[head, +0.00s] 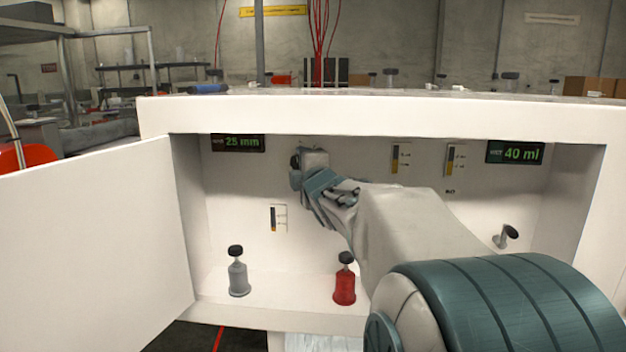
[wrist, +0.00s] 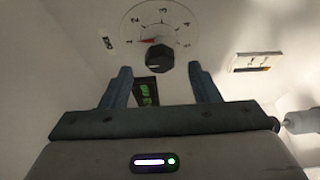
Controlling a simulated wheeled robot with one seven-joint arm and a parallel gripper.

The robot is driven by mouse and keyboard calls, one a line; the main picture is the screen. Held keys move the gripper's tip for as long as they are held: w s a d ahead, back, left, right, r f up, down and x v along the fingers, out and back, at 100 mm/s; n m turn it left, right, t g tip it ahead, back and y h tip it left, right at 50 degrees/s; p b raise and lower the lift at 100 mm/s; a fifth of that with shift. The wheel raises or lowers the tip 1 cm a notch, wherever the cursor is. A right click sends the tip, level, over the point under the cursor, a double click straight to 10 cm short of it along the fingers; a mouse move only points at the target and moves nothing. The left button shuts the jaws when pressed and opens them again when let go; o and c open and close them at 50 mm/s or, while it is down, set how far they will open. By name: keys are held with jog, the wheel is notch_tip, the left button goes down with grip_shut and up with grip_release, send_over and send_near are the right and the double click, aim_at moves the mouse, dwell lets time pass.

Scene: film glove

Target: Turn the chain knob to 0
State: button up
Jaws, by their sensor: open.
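The black knob (wrist: 160,58) sits on a round white dial (wrist: 165,22) with numbers around its upper arc. A red pointer beside the knob points left, close to the lowest left mark; its exact number is too small to read surely. In the wrist view, my gripper (wrist: 165,78) is open, one finger on each side below the knob, apart from it. In the head view, my gripper (head: 306,170) is at the back wall of the white cabinet (head: 380,115) and hides most of the dial area.
A 25 mm display (head: 238,143) and a 40 ml display (head: 515,152) are on the back wall. A grey bottle (head: 238,275) and a red bottle (head: 344,285) stand on the cabinet floor. A small knob (head: 506,236) is at right. The open door (head: 95,250) stands at left.

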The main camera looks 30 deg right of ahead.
jog(key=s+a, duration=0.1)
jog(key=s, duration=0.7)
jog(key=shift+s+a+p, duration=0.2)
jog(key=shift+a+p, duration=0.1)
jog(key=shift+a, duration=0.1)
jog(key=shift+d+r, duration=0.1)
jog(key=s+d+m+g+h+p, duration=0.25)
jog(key=d+m+g+p, duration=0.2)
jog(key=m+p, duration=0.35)
jog(key=s+a+r+m+g+y+p, duration=0.1)
jog(key=s+a+m+g+y+p, duration=0.5)
jog(key=s+a+p, duration=1.2)
jog(key=a+m+g+p, duration=0.2)
jog(key=g+p, duration=0.1)
jog(key=g, duration=0.1)
jog(key=shift+a+r, duration=0.3)
jog(key=shift+r, duration=0.05)
jog(key=shift+w+d, duration=0.1)
jog(key=shift+d, duration=0.05)
